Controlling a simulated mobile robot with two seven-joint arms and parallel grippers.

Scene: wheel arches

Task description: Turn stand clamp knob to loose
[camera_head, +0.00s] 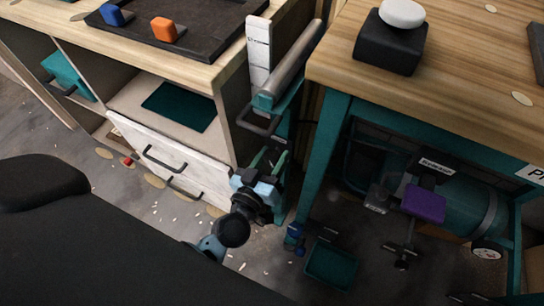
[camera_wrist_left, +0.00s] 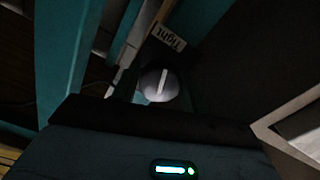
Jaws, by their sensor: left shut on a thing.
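The stand clamp knob (camera_wrist_left: 160,88) is a round grey knob with a white pointer line, seen in the left wrist view. A white label (camera_wrist_left: 168,38) reading "Tight" sits just above it, and the pointer line stands nearly upright towards that label. My left gripper (camera_head: 268,162) reaches in low between the cabinet and the workbench, at the teal stand. It is shut on the knob; its fingers hide the contact in the head view. The stand (camera_head: 275,95) carries a grey cylinder at its top. My right gripper is not in view.
The wooden workbench (camera_head: 450,75) with teal legs stands close on the right. A white drawer front (camera_head: 165,155) with black handles is to the left. Under the bench are a teal tank (camera_head: 465,205), a purple block (camera_head: 424,203) and a teal tray (camera_head: 331,265).

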